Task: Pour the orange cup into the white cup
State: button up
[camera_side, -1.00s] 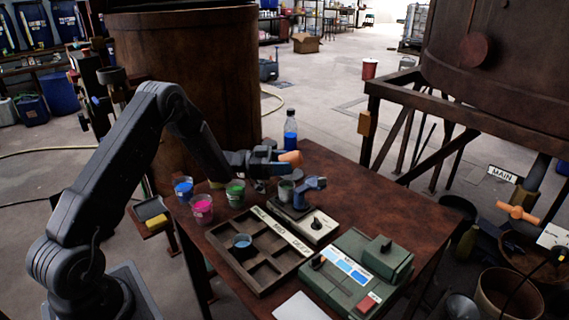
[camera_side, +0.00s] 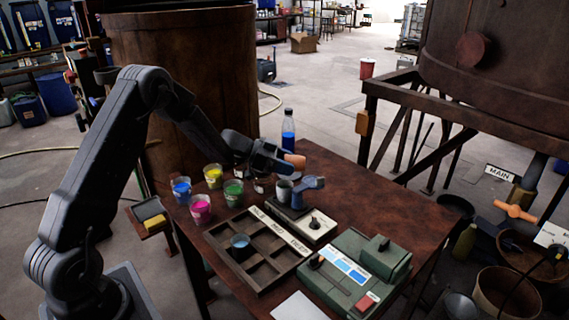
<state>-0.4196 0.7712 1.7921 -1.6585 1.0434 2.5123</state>
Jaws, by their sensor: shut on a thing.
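My gripper (camera_side: 282,162) is shut on the orange cup (camera_side: 296,161), which is held in the air above the far part of the table. The jaws cover part of the cup, and its tilt and contents cannot be made out. A pale cup, perhaps the white cup (camera_side: 259,187), stands on the table below my gripper and is mostly hidden by it. A grey-green cup (camera_side: 284,191) stands beside it at the blue-armed device (camera_side: 310,184).
Cups of blue (camera_side: 181,189), yellow (camera_side: 213,176), magenta (camera_side: 201,209) and green (camera_side: 233,193) stand at the left. A blue bottle (camera_side: 288,130) stands behind. A divided wooden tray (camera_side: 262,279) holding a cup (camera_side: 240,245) and a green control box (camera_side: 355,270) are in front.

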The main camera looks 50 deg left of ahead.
aim_at(296, 157)
jog(key=g+y, duration=0.1)
jog(key=r+g+y, duration=0.1)
jog(key=g, duration=0.1)
jog(key=w+d+r+g+y, duration=0.1)
jog(key=y, duration=0.1)
jog(key=shift+w+r, duration=0.1)
jog(key=shift+r, duration=0.15)
jog(key=g+y, duration=0.2)
jog(key=r+g+y, duration=0.1)
jog(key=shift+w+d+g, duration=0.3)
jog(key=shift+d, duration=0.1)
jog(key=g+y, duration=0.2)
jog(key=shift+w+y, duration=0.1)
jog(key=shift+y, duration=0.2)
jog(key=g+y, duration=0.3)
jog(key=shift+f, duration=0.2)
jog(key=shift+r, duration=1.6)
